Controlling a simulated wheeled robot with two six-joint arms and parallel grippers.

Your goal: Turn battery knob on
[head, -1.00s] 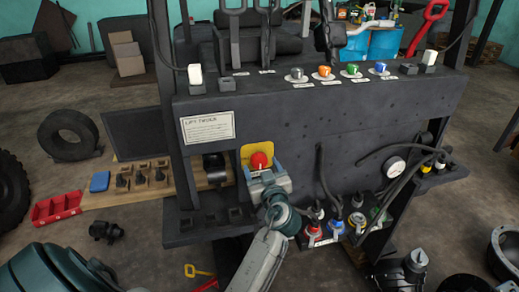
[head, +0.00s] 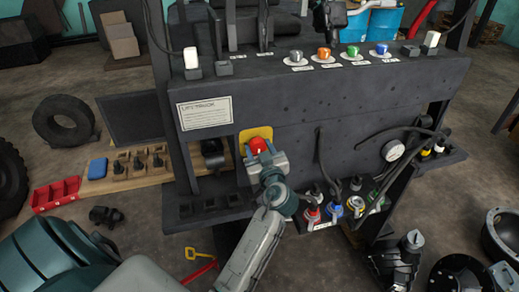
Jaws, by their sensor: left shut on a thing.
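The red battery knob (head: 258,144) sits on a yellow plate (head: 243,140) on the dark front panel of the forklift. My left gripper (head: 260,154) comes up from below, its arm entering at the bottom middle. It is shut on the red knob and covers the knob's lower part and much of the plate. The knob's exact turn angle is hard to read. My right gripper is not in view.
A row of coloured knobs (head: 324,53) lines the panel's top ledge. Cables and a white gauge (head: 393,150) are at the right, above several coloured connectors (head: 334,209). A wooden board (head: 131,180) with dark parts and a red tray (head: 56,195) lie at the left.

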